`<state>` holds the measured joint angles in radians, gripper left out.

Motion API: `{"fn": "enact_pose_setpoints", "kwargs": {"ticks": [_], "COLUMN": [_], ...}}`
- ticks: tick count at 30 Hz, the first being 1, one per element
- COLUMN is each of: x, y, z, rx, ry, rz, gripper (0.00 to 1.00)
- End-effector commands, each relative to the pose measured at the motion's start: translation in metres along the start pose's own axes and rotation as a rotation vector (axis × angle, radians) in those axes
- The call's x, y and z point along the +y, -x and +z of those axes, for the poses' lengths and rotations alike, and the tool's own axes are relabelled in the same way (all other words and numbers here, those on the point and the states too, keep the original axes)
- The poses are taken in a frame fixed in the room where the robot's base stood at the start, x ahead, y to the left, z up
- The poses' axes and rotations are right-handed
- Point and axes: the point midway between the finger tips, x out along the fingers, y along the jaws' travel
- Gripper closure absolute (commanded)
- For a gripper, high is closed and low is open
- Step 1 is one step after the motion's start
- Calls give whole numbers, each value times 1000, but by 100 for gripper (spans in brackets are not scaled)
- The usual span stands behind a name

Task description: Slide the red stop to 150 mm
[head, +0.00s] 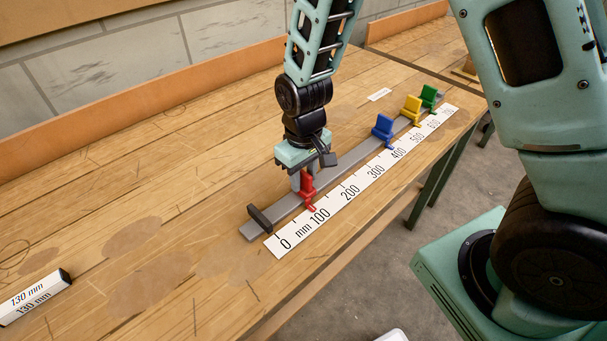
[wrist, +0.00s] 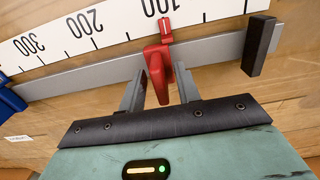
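The red stop (head: 308,188) sits on the grey rail (head: 285,208), its pointer close to the 100 mark of the white scale (head: 335,201). In the wrist view the red stop (wrist: 157,72) stands between my two fingers, and the scale (wrist: 110,22) reads upside down. My gripper (head: 303,181) points down over the rail. Its fingers (wrist: 160,88) straddle the stop's upright part, with narrow gaps showing beside it, so it looks open. Whether one finger touches the stop is hard to tell.
A black end block (head: 260,218) closes the rail near 0. Blue (head: 382,129), yellow (head: 411,108) and green (head: 429,97) stops sit farther along. A white block (head: 33,297) at the left reads "130 mm". The rail between red and blue is clear.

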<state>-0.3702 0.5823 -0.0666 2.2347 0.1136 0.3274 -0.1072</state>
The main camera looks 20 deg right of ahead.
Motion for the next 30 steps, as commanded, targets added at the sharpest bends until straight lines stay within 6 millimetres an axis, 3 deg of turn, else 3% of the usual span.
{"fn": "enact_pose_setpoints", "kwargs": {"ticks": [7,10,11,17,24,30], "x": [0,0,0,4,40,51], "y": [0,0,0,0,0,0], "z": [0,0,0,0,-1,-1], "rx": [0,0,0,0,1,2], "ry": [0,0,0,-2,-5,0], "rz": [0,0,0,0,0,0], "gripper": [70,98,100,100,100,100]}}
